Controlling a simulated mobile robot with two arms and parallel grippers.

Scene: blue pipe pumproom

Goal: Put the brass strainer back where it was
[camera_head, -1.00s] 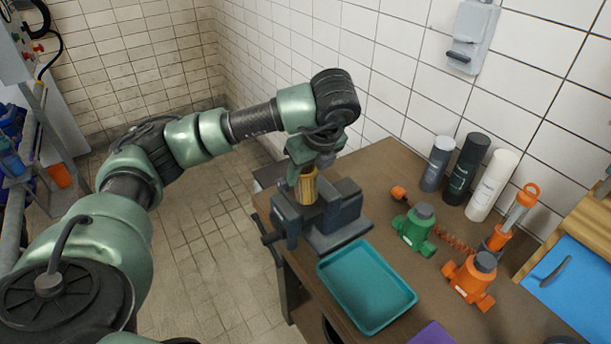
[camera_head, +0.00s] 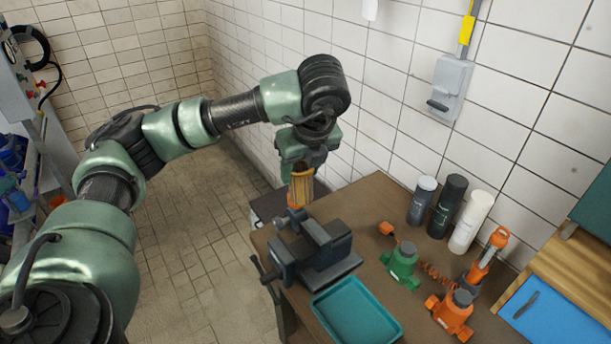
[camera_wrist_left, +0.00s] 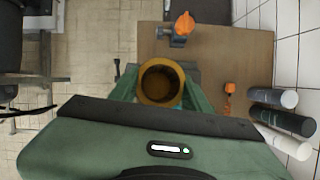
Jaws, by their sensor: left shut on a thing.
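The brass strainer (camera_head: 301,189) is a short golden cylinder held under my left gripper (camera_head: 302,172) at the left end of the workbench. In the left wrist view the strainer (camera_wrist_left: 146,83) shows end-on as an open brass ring between the two green fingers of my left gripper (camera_wrist_left: 160,92), which is shut on it. In the head view the strainer is just above and behind the dark vise (camera_head: 312,256). Its lower end overlaps an orange and grey piece (camera_wrist_left: 182,24), so I cannot tell whether they touch. My right gripper is not in view.
A teal tray (camera_head: 356,315) lies in front of the vise. A green jack (camera_head: 401,263), an orange jack (camera_head: 452,314) and three bottles (camera_head: 443,207) stand to the right. The tiled wall is close behind the bench.

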